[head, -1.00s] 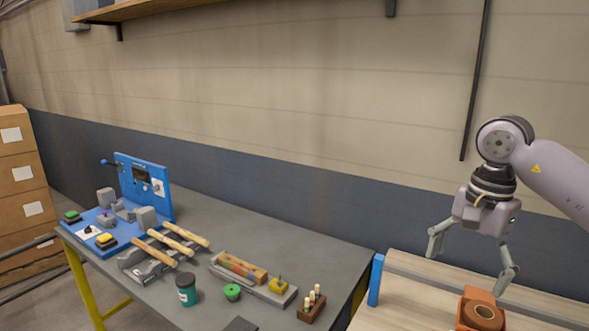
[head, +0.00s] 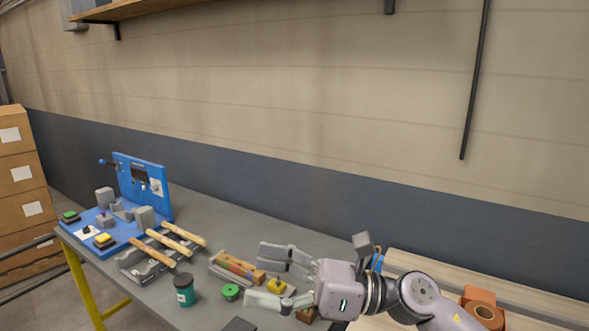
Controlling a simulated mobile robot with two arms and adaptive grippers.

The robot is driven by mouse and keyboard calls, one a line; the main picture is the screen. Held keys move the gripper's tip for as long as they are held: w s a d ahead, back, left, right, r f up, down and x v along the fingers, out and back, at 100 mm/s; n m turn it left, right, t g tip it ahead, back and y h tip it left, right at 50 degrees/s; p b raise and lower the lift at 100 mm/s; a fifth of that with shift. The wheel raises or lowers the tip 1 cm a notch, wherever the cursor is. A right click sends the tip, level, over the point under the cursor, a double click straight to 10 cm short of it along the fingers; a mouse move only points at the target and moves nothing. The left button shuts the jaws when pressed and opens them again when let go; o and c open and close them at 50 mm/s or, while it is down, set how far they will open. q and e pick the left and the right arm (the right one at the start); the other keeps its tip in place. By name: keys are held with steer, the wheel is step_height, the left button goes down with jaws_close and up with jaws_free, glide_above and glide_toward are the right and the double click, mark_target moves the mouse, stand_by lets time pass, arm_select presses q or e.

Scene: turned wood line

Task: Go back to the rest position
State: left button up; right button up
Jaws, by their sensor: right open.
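My right gripper (head: 264,275) is in the lower middle of the head view, its arm coming in from the lower right. Its two fingers point left and are spread apart, with nothing held between them. It shows over the right part of the grey workbench (head: 245,222), in front of the yellow-knobbed block and the small peg block, which it partly hides. I cannot tell its height above the bench. My left gripper does not show.
Several wooden spindles (head: 176,240) lie on a rack beside a blue machine (head: 143,190). A teal jar (head: 184,289) and a green round piece (head: 230,292) stand near the gripper. An orange tape dispenser (head: 480,306) sits on the wooden table (head: 540,309) at right.

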steer(key=w+d+f+m+t+h, duration=0.2)
steer(key=w+d+m+t+h, duration=0.25)
steer(key=m+t, duration=0.7)
steer(key=w+d+f+m+t+h, duration=0.1)
steer(key=w+d+m+t+h, duration=0.4)
steer(key=m, duration=1.1)
steer(key=s+d+f+m+g+h, duration=0.1)
steer(key=s+d+f+m+h, duration=0.1)
steer(key=d+f+m+h, duration=0.45)
steer(key=s+d+f+m+g+h, duration=0.1)
steer(key=s+d+f+m+h, duration=0.2)
steer(key=f+m, duration=0.5)
steer(key=s+d+f+m+g, duration=0.35)
steer(key=s+f+g, duration=0.25)
steer(key=s+f, duration=0.6)
steer(key=s+d+f+m+g, duration=0.35)
steer(key=s+f+g, duration=0.4)
steer(key=s, duration=0.65)
step_height(320, 180, down, 32)
steer(key=a+b, duration=0.1)
steer(key=b, duration=0.4)
steer(key=s+d+f+b, duration=0.1)
steer(key=s+f+b, duration=0.1)
steer(key=s+f, duration=0.6)
steer(key=s+d+f+g+h+b, duration=0.1)
steer(key=s+d+f+b, duration=0.1)
steer(key=s+f, duration=0.7)
step_height(320, 180, down, 5)
steer(key=shift+r+b, duration=0.15)
steer(key=shift+b, duration=0.35)
